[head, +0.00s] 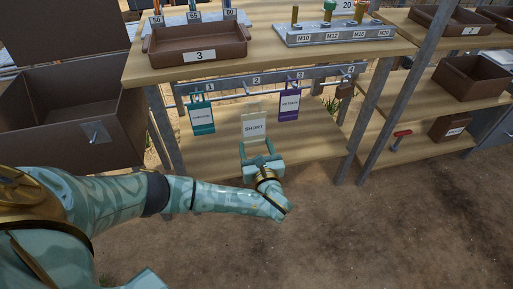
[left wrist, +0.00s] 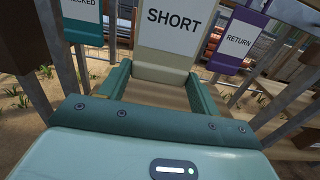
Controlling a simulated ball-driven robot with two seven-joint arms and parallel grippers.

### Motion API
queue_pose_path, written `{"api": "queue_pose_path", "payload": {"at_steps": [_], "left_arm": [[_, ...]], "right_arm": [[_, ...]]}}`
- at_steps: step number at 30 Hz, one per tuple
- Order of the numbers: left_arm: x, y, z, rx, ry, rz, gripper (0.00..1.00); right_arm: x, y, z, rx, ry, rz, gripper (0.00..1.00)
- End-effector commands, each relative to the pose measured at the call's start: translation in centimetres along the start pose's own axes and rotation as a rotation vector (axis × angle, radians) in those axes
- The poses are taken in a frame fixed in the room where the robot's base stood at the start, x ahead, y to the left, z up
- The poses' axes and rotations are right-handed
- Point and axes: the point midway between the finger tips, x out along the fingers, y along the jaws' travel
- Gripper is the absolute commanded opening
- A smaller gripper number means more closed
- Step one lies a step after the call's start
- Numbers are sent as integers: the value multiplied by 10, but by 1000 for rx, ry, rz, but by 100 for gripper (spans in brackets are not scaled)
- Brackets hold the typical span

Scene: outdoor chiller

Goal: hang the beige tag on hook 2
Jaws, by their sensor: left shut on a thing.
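The beige tag (head: 253,127) reads SHORT and hangs upright between the jaws of my left gripper (head: 259,150). The left gripper is shut on its lower part, which also shows in the left wrist view (left wrist: 165,73). The tag stands in front of the rail (head: 265,77), below the number 2 label (head: 256,80). Whether its top touches hook 2 is too small to tell. A teal tag (head: 202,117) hangs under number 1 and a purple RETURN tag (head: 289,104) under number 3. My right gripper is not in view.
Metal posts (head: 376,110) flank the shelf. A large brown box (head: 75,125) stands at left.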

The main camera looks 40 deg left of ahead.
Motion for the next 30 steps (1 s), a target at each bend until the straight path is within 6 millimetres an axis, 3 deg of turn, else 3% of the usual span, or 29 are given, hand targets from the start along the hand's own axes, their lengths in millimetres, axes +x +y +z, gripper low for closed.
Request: {"api": "queue_pose_path", "payload": {"at_steps": [13, 18, 30], "left_arm": [[-1, 0, 6, -6, -13, 0, 22], [18, 0, 1, -4, -14, 1, 22], [49, 0, 2, -5, -12, -1, 22]], "right_arm": [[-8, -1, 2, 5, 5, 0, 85], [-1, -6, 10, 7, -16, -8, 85], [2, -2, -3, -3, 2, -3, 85]]}}
